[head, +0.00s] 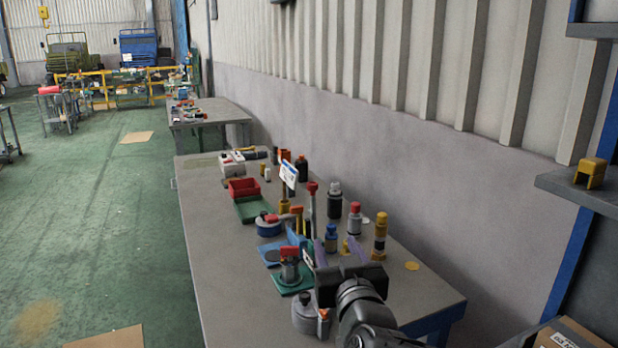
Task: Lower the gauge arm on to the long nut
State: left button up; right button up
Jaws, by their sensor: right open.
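My right gripper (337,252) reaches in from the bottom right over the workbench (236,290). Its purple fingers stand apart with nothing seen between them. Just left of it, a grey post with a red top (290,262) stands on a green plate (287,283). Further back is a round blue base with a red top piece (268,222) and a short grey arm pointing right. I cannot tell for sure which of these carries the gauge arm, and I cannot pick out the long nut. The gripper seems apart from both. My left gripper is out of view.
Bottles (334,203) and a yellow-black stacked cylinder (379,235) stand close behind the gripper. A grey round container (305,318) is near the front. A red tray (243,187) and white box (232,163) sit further back. The bench's left front is clear.

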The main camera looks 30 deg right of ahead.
aim_at(312, 187)
jog(key=i+l, duration=0.25)
jog(key=i, duration=0.15)
jog(key=i+l, duration=0.2)
jog(key=i, duration=0.2)
